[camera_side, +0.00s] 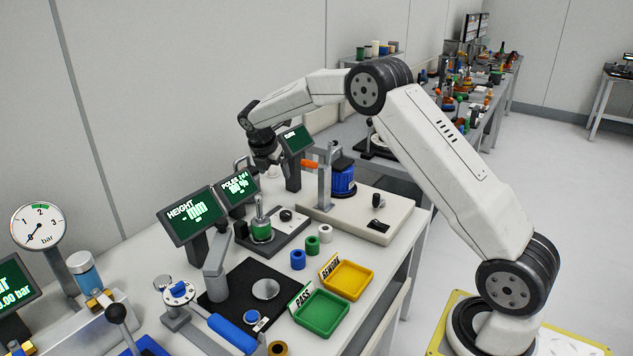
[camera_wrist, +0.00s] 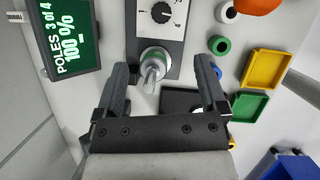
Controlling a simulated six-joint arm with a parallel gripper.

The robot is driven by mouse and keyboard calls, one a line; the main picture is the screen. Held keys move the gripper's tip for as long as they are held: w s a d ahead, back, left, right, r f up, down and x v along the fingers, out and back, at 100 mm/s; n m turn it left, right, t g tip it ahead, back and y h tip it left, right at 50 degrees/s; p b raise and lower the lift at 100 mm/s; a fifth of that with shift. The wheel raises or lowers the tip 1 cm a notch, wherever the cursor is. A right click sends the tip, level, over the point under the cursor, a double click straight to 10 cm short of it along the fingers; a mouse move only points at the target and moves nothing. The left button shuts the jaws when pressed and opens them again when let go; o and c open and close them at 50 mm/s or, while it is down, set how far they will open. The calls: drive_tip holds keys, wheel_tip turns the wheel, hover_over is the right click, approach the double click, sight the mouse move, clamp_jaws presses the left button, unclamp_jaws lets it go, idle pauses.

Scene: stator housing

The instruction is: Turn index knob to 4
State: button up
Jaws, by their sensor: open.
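The index knob (camera_wrist: 161,13) is a small black knob on a white dial with marks around it, at the top of the wrist view. In the side view the knob (camera_side: 286,215) sits on a dark base plate beside a green part under a metal probe (camera_side: 261,228). The display (camera_wrist: 71,36) reads "POLES 3 of 4" and "100 %"; it also shows in the side view (camera_side: 239,187). My gripper (camera_wrist: 164,68) is open and empty, with the metal probe top (camera_wrist: 153,66) showing between its fingers. In the side view my gripper (camera_side: 266,164) hangs above and behind the station, apart from the knob.
A green PASS tray (camera_side: 321,312) and yellow REWORK tray (camera_side: 347,281) lie at the front. Small blue, green and white rings (camera_side: 312,245) stand beside the base. A press with a blue part (camera_side: 342,180) and a HEIGHT display (camera_side: 190,215) stand nearby.

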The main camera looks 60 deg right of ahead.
approach(285, 213)
drive_tip(key=v, duration=0.3)
drive_tip(key=shift+s, duration=0.1)
drive_tip(key=shift+x, duration=5.9)
drive_tip(key=shift+a, duration=0.1)
clamp_jaws()
drive_tip(key=shift+m+g, duration=0.8)
drive_tip(key=shift+m, duration=1.5)
